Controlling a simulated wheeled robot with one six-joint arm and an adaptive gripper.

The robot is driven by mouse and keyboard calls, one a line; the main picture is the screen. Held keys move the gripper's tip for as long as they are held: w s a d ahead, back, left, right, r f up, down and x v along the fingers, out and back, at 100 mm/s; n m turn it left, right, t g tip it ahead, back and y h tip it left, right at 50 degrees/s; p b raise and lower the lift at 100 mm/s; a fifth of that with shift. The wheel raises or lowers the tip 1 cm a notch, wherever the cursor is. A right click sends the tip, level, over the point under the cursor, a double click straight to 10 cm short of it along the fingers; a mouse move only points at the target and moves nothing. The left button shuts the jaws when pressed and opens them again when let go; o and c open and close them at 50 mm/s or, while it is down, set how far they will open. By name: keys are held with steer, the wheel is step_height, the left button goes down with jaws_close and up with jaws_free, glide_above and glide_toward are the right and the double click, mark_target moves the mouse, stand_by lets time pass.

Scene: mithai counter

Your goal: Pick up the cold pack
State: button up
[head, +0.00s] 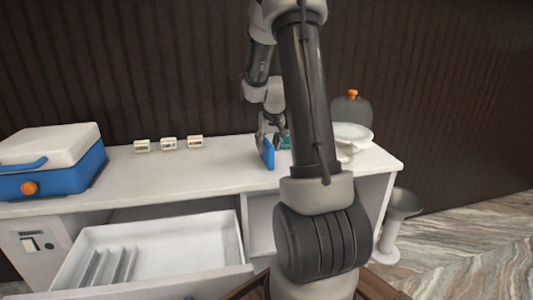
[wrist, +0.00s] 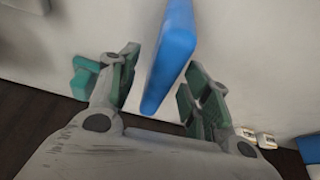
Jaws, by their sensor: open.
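The cold pack (head: 267,153) is a flat blue slab standing on edge on the white counter. In the wrist view the blue cold pack (wrist: 172,55) reaches down between the finger pads, with a gap on each side. My gripper (head: 272,132) is at the pack, partly hidden behind my own arm in the head view. In the wrist view my gripper (wrist: 160,92) is open, its green-padded fingers spread on either side of the pack.
A blue cooler box with a white lid (head: 50,160) stands at the counter's left. Several small white tags (head: 168,144) line the back. A white scale-like dish (head: 350,132) and a dark jar with an orange cap (head: 352,108) stand right. An open drawer (head: 150,250) juts out in front.

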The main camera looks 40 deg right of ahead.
steer(key=x, duration=0.3)
steer(key=shift+w+f, duration=0.15)
steer(key=shift+f, duration=0.2)
steer(key=shift+c, duration=0.2)
jaws_close()
step_height(320, 180, up, 10)
steer(key=shift+r, duration=0.1)
